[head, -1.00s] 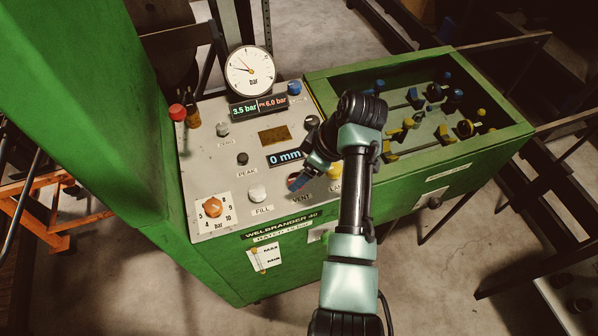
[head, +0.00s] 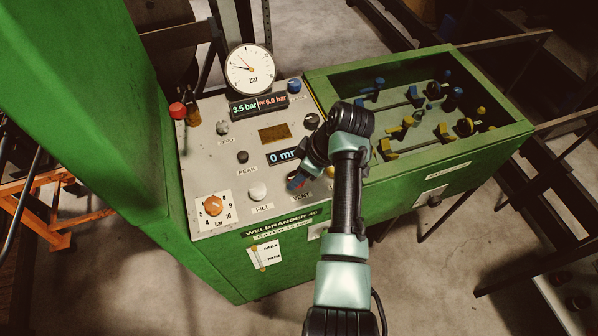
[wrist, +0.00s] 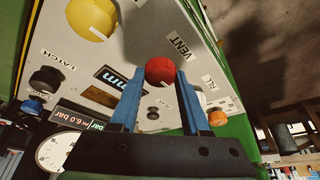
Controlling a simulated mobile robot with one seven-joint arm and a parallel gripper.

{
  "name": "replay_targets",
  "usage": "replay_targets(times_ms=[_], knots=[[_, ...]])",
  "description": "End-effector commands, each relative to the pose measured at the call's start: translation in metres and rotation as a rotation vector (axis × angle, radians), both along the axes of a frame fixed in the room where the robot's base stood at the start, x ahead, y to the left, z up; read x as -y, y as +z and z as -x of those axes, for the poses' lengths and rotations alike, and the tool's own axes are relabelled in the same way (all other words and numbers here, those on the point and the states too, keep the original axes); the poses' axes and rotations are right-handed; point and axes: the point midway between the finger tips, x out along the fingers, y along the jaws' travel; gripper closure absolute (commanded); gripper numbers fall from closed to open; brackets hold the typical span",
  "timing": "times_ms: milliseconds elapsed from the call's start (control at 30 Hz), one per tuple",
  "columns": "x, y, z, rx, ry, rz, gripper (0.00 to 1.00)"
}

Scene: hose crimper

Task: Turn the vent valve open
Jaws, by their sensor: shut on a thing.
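The vent valve is a round red knob (wrist: 160,71) beside the VENT label (wrist: 180,46) on the grey panel. In the wrist view, my gripper (wrist: 162,76) has one blue finger on each side of the knob and is shut on it. In the head view, my gripper (head: 297,182) is down at the panel's front edge, just above the VENT label (head: 301,195). My arm and fingers hide most of the knob there. The knob's turn angle cannot be told clearly.
A white FILL knob (head: 257,190) sits close left of my gripper, and a yellow knob (wrist: 92,18) is on the other side. The round gauge (head: 250,70) stands at the panel's back above a display (head: 244,107) reading 3.5 bar. A green-framed bay (head: 430,110) lies right.

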Motion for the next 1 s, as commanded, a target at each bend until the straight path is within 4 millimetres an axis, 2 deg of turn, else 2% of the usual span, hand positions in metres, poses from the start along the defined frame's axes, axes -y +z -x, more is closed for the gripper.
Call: replay_targets(times_ms=[467,1000], knots=[[-0.0005,0.0022,0.0011,-0.002,-0.083,-0.001,1.0],[-0.0033,0.0037,0.0031,0.0,-0.544,0.0,1.0]])
